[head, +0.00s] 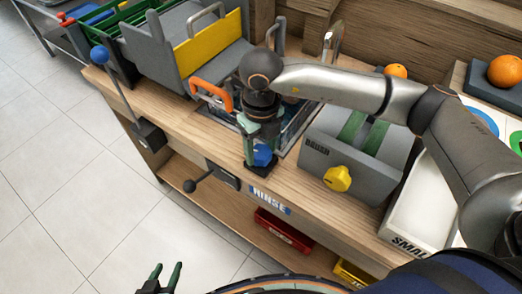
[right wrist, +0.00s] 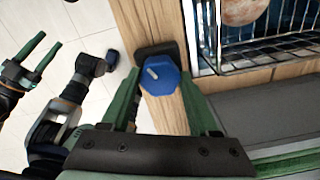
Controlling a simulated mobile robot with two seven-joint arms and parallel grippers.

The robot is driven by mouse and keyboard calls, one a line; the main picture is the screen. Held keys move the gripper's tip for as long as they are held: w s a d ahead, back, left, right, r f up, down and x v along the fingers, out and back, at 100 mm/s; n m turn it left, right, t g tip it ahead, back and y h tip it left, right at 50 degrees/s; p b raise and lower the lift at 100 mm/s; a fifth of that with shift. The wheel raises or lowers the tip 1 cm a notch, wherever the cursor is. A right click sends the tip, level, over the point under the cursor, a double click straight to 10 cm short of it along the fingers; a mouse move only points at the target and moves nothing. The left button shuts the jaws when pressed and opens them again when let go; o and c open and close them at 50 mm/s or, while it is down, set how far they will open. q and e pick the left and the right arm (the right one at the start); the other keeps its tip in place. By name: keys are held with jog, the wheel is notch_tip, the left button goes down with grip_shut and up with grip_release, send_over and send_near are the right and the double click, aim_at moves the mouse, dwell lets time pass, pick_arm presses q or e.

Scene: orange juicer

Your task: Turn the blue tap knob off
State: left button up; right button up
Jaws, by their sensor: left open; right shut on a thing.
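The blue tap knob (head: 263,155) is on the front edge of the wooden counter, above the RINSE label (head: 270,201). In the right wrist view the blue knob (right wrist: 163,82) has a short white mark on its face, pointing toward the upper left. My right gripper (head: 259,150) points down and is shut on the knob, one green finger on each side; the fingers (right wrist: 160,90) also show in the right wrist view. My left gripper (head: 165,277) is open and empty, low in front of the counter; it also shows in the right wrist view (right wrist: 28,62).
A sink with a wire rack (right wrist: 265,42) lies behind the knob. A grey box with a yellow knob (head: 338,178) stands to the right. A black lever (head: 192,185) sticks out to the left, and a blue-balled lever (head: 100,55) stands further left.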

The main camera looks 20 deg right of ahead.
aim_at(261, 151)
jog(key=m+b, duration=0.1)
jog(key=m, duration=0.3)
jog(key=shift+m, duration=0.6)
jog(key=o, duration=1.4)
jog(key=shift+c, duration=0.2)
jog(key=shift+r, duration=0.1)
notch_tip(261, 151, up, 12)
jog(key=shift+r+b, duration=0.2)
jog(key=shift+b, duration=0.15)
